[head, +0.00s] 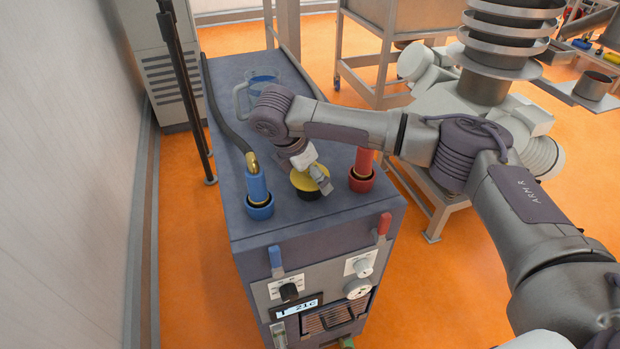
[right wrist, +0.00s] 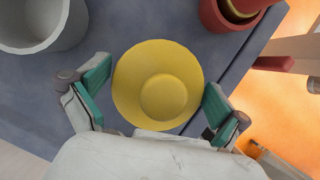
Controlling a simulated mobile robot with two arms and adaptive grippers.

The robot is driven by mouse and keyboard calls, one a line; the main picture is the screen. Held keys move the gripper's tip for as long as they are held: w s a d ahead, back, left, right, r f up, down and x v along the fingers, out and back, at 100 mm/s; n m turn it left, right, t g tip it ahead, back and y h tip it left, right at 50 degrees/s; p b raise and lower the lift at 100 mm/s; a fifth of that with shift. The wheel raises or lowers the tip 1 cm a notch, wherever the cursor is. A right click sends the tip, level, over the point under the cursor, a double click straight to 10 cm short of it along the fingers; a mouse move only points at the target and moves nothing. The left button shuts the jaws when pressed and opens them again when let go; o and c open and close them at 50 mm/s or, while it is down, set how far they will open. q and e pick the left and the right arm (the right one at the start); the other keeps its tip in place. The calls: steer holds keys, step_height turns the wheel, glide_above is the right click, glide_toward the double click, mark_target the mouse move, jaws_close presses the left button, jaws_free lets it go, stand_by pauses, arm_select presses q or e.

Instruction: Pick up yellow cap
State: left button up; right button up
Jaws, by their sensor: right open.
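The yellow cap (head: 303,180) sits on a dark round opening on top of the grey machine, between the blue fitting and the red fitting. It also shows as a wide round yellow disc (right wrist: 158,72) with a raised centre in the right wrist view. My right gripper (head: 315,178) is over the cap, with its arm coming in from the right. In the right wrist view my right gripper (right wrist: 157,92) is open, with one teal-padded finger on each side of the cap. I cannot tell whether the pads touch it. My left gripper is not in view.
The blue fitting (head: 258,187) with a dark hose stands left of the cap, the red fitting (head: 363,165) right of it. A clear jug (head: 262,82) stands farther back on the machine top (head: 223,130). Red and blue levers are on the front edge.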

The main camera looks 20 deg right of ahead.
steer(key=c, duration=1.1)
steer(key=shift+r, duration=0.2)
